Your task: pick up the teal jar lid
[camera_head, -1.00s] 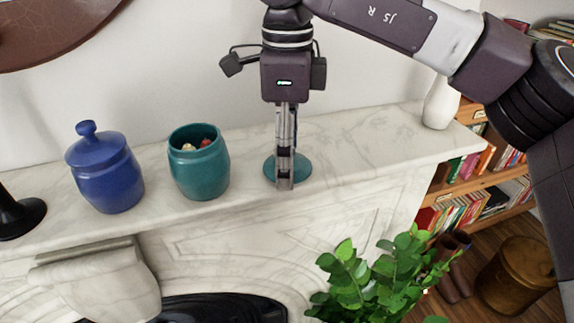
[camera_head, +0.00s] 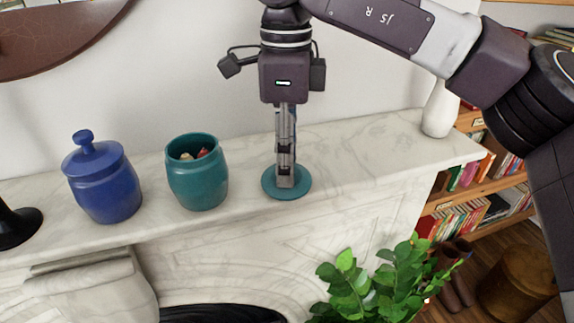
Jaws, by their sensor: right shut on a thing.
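The teal jar lid (camera_head: 302,185) is a flat round disc on the marble mantel, right of the open teal jar (camera_head: 197,183). My right gripper (camera_head: 285,184) points straight down over the middle of the lid, with its fingertips at the lid. It is shut on the lid, at a part hidden behind the fingers. I cannot tell whether the lid is clear of the marble. The teal jar stands upright with a few small red and cream things inside. My left gripper is not in view.
A blue lidded jar (camera_head: 103,186) stands left of the teal jar, and a black object (camera_head: 18,226) is at the far left. A white vase (camera_head: 439,108) stands at the mantel's (camera_head: 370,145) right end. A leafy plant (camera_head: 370,285) rises in front. The mantel between lid and vase is clear.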

